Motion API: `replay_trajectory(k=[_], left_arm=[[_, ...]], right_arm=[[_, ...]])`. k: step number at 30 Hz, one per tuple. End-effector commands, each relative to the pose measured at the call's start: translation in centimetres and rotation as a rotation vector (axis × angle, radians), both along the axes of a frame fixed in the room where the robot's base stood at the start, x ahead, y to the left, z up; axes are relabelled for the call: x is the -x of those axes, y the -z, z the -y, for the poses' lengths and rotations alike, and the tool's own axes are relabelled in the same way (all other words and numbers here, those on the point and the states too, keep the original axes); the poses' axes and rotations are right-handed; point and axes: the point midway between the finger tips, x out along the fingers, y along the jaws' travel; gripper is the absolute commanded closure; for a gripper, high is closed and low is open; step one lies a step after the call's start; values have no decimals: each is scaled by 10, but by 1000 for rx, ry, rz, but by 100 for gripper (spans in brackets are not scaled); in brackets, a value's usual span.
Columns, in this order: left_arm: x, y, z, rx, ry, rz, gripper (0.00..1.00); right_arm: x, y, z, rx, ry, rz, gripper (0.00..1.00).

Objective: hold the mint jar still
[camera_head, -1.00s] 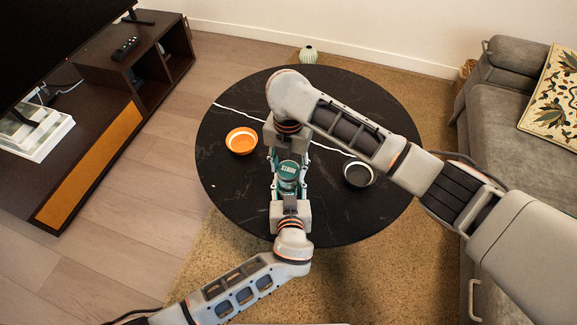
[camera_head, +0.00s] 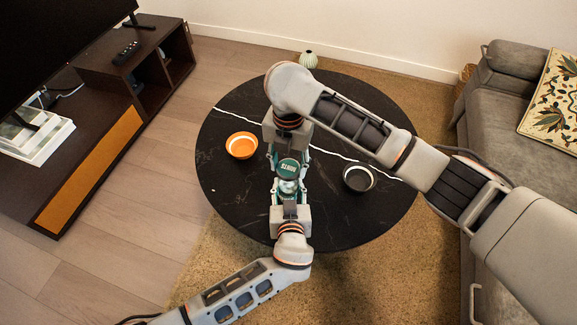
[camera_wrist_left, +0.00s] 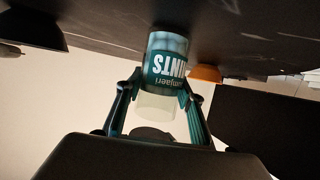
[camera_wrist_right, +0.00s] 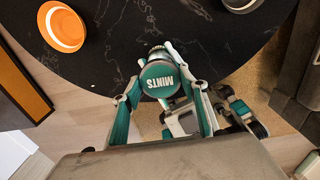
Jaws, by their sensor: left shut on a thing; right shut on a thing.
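The mint jar (camera_head: 288,196) is near the middle of the round table, with a teal label and pale upper part. My left gripper (camera_head: 289,191) is shut on its body from the near side. In the left wrist view the jar (camera_wrist_left: 165,65) appears upside down between the fingers. The teal lid (camera_head: 288,168) reads MINTS. My right gripper (camera_head: 288,162) is shut on the lid from the far side; the lid (camera_wrist_right: 159,78) also shows in the right wrist view. I cannot tell for sure whether the lid touches the jar.
On the black round table (camera_head: 235,195), an orange bowl (camera_head: 241,145) stands left of the jar and a black bowl (camera_head: 359,178) stands right. A pale green vase (camera_head: 308,60) stands beyond the table. A sofa (camera_head: 510,100) is at right, a TV stand (camera_head: 75,165) at left.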

Motion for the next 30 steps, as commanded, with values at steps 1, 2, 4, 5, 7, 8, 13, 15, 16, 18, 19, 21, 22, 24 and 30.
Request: replay_trajectory(k=[1, 2, 4, 5, 7, 8, 13, 15, 16, 18, 19, 21, 22, 24, 30], left_arm=[[0, 0, 0, 0, 0, 0, 100], [0, 0, 0, 0, 0, 0, 100], [0, 0, 0, 0, 0, 0, 100], [0, 0, 0, 0, 0, 0, 100], [0, 0, 0, 0, 0, 0, 100], [0, 0, 0, 0, 0, 0, 100], [0, 0, 0, 0, 0, 0, 100], [0, 0, 0, 0, 0, 0, 60], [0, 0, 0, 0, 0, 0, 52], [0, 0, 0, 0, 0, 0, 43], [0, 0, 0, 0, 0, 0, 43], [0, 0, 0, 0, 0, 0, 43], [0, 0, 0, 0, 0, 0, 43], [0, 0, 0, 0, 0, 0, 43], [4, -1, 1, 1, 1, -1, 43]], right_arm=[[-1, -8, 0, -1, -1, 4, 83], [-1, -12, 0, -1, -2, 4, 83], [-1, -19, 0, 0, -1, 4, 83], [-1, -22, 0, 0, -1, 2, 83], [0, -26, 0, 1, -1, 2, 83], [0, -27, 0, 1, -1, 2, 83], [0, -27, 0, 0, 0, 0, 83], [0, -27, 0, 0, 0, 0, 83], [0, -27, 0, 0, 0, 0, 83], [0, -27, 0, 0, 0, 0, 83], [0, -27, 0, 0, 0, 0, 83], [0, -27, 0, 0, 0, 0, 83], [0, -27, 0, 0, 0, 0, 83], [0, -27, 0, 0, 0, 0, 83], [0, -27, 0, 0, 0, 0, 83]])
